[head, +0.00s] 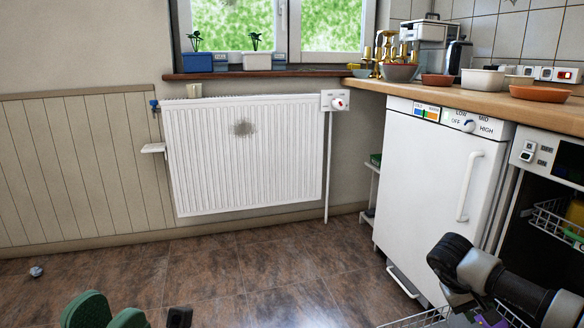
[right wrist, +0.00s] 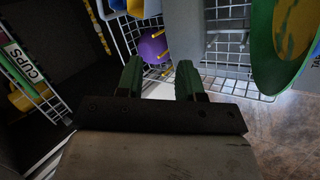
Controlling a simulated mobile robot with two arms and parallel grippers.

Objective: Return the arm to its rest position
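My left gripper (head: 108,313) is at the bottom left of the head view, low over the floor. Its green fingers are cut off by the picture's lower edge, and I cannot tell how wide they stand. My right arm (head: 500,280) reaches in at the bottom right of the head view, in front of the open appliance; its fingers are hidden there. In the right wrist view my right gripper (right wrist: 160,80) shows two green fingers apart with nothing between them. A purple item (right wrist: 153,47) in a white wire rack (right wrist: 125,38) lies beyond the fingers.
The white fridge door (head: 435,185) is shut. Right of it an open appliance (head: 535,155) holds wire racks. A green and yellow round item (right wrist: 290,45) stands close to the right gripper. A white radiator (head: 280,160) hangs on the wall; the middle floor (head: 260,260) is mostly clear.

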